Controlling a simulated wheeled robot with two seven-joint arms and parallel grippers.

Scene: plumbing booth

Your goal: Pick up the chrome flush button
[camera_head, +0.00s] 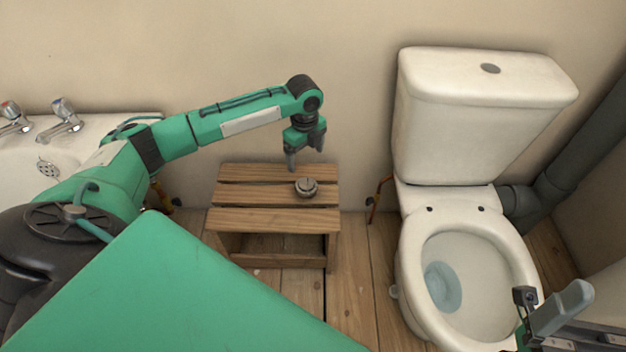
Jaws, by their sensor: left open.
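The chrome flush button (306,187), a small round metal piece, sits on the top slats of a low wooden stool (240,218). My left gripper (306,162) points down above the stool, just behind and above the button. Its jaws are open and empty, with the fingers apart and clear of the button. Part of what looks like my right gripper (545,312) shows at the bottom right, in front of the toilet bowl; its jaws cannot be made out.
The white toilet (412,250) stands on the right, with a grey oval opening (490,68) in its cistern lid (450,75). A grey waste pipe (580,150) runs beside it. A sink with taps (62,118) is on the left. Wooden floor shows between stool and toilet.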

